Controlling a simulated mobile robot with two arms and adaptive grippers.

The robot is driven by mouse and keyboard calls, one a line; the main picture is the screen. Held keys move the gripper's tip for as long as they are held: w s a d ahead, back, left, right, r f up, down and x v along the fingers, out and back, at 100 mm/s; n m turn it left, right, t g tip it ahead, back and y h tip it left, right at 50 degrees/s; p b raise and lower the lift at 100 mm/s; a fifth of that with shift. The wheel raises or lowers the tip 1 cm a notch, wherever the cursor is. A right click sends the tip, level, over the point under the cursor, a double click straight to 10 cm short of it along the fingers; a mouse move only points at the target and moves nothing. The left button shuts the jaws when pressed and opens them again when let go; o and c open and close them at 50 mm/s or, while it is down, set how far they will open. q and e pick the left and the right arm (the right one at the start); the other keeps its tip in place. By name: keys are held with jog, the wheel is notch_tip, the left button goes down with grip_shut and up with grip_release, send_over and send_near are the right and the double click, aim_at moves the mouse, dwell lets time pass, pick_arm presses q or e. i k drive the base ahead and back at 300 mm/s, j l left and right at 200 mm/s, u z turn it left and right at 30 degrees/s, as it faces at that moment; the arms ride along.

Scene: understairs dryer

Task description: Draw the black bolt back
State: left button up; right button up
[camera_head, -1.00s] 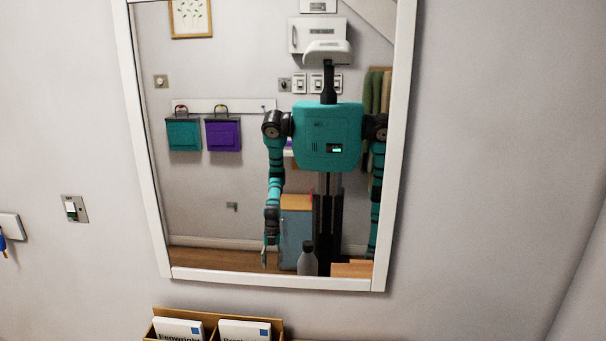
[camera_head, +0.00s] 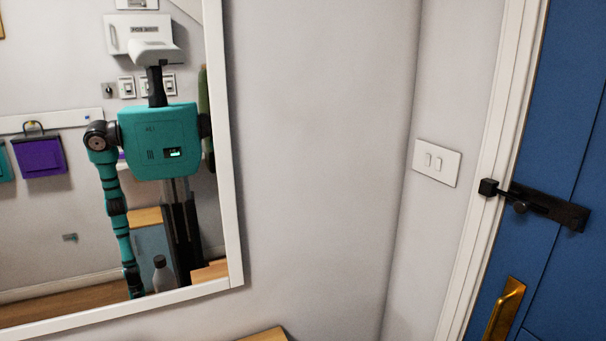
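The black bolt (camera_head: 537,203) is mounted across the edge of a blue door (camera_head: 562,130) at the right of the head view. Its bar reaches left to a black keeper (camera_head: 488,187) on the white door frame, and its small knob (camera_head: 520,207) shows near the plate's left part. The bar appears to meet the keeper. Neither of my grippers shows directly. In the mirror my reflected arm hangs down beside my body, far from the bolt; its gripper is too small to read.
A brass handle (camera_head: 504,311) sits on the door below the bolt. A white double switch (camera_head: 437,163) is on the wall left of the white door frame (camera_head: 483,165). A white-framed mirror (camera_head: 232,200) hangs at the left. A wooden top edge (camera_head: 268,335) shows at the bottom.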

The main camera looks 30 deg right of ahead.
aim_at(521, 206)
jog(key=z, duration=2)
